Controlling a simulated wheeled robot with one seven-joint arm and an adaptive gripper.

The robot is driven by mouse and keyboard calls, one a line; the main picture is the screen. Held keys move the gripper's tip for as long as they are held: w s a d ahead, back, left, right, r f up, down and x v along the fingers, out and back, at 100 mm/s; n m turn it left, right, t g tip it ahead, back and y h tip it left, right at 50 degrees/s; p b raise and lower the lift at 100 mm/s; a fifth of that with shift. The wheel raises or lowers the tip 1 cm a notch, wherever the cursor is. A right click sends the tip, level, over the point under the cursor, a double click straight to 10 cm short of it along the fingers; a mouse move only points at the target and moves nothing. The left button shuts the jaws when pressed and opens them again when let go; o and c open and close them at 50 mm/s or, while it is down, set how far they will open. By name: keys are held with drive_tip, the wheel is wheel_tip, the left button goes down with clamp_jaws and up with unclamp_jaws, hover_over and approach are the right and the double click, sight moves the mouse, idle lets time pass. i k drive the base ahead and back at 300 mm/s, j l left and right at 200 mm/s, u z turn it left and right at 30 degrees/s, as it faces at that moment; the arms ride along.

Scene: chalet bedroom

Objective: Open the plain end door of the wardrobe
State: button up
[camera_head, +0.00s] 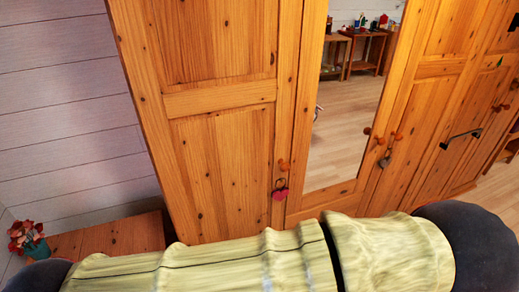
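The wooden wardrobe (293,100) fills the middle and right of the head view. Its leftmost door (222,160) is plain panelled pine without a mirror and looks shut. This door has a small round orange knob (283,165) at its right edge. A red heart (279,194) on a loop hangs just below the knob. To its right is a door with a tall mirror (345,130), also shut. My gripper is not in view, so its state and its distance from the knob do not show.
A low wooden cabinet (120,235) and a potted red flower (27,238) stand at lower left. The mirror reflects tables and floor.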

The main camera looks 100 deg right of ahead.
sight(213, 83)
drive_tip(key=j+z, duration=0.1)
drive_tip(key=z, duration=2.85)
